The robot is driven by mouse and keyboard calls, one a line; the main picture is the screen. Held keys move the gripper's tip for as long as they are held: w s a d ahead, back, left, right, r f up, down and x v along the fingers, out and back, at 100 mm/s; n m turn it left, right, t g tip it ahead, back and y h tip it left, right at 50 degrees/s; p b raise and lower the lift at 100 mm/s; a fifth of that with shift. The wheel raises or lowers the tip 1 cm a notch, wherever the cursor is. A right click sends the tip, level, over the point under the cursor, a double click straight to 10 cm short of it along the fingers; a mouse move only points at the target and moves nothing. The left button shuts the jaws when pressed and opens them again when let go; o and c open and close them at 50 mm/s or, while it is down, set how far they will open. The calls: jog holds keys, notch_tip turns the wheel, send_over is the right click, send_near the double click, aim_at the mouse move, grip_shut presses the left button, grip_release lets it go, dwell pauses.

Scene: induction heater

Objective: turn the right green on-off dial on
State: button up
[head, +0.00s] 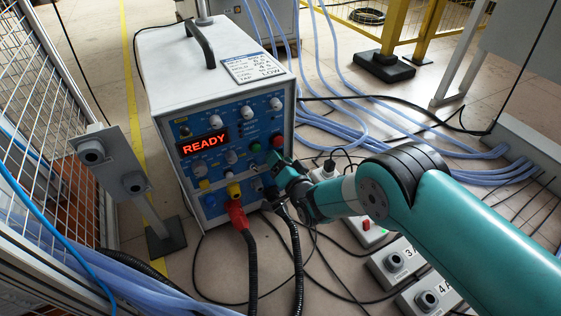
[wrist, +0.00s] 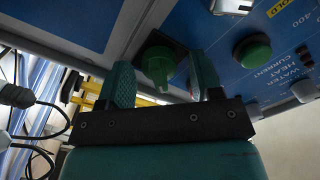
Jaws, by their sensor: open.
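The induction heater (head: 222,100) is a white box with a blue front panel (wrist: 285,45) and a display reading READY. In the wrist view, the green dial (wrist: 157,65) sits on a dark square base near the panel's edge, with its handle between the fingers. My gripper (wrist: 161,72) is open, one finger on each side of the dial; I cannot tell whether they touch it. A round green button (wrist: 252,52) is to the right of the dial. In the head view, my gripper (head: 277,169) is at the panel's lower right and hides the dial.
A red knob (head: 277,142) and a green button (head: 255,147) are just above my gripper. A red connector (head: 236,214) and black cables hang below the panel. A post with grey boxes (head: 110,163) stands at left. Blue hoses and grey switch boxes (head: 396,262) lie on the floor at right.

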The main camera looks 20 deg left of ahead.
jog(key=p+v, duration=1.7)
jog(key=shift+s, duration=0.2)
jog(key=shift+d, duration=0.1)
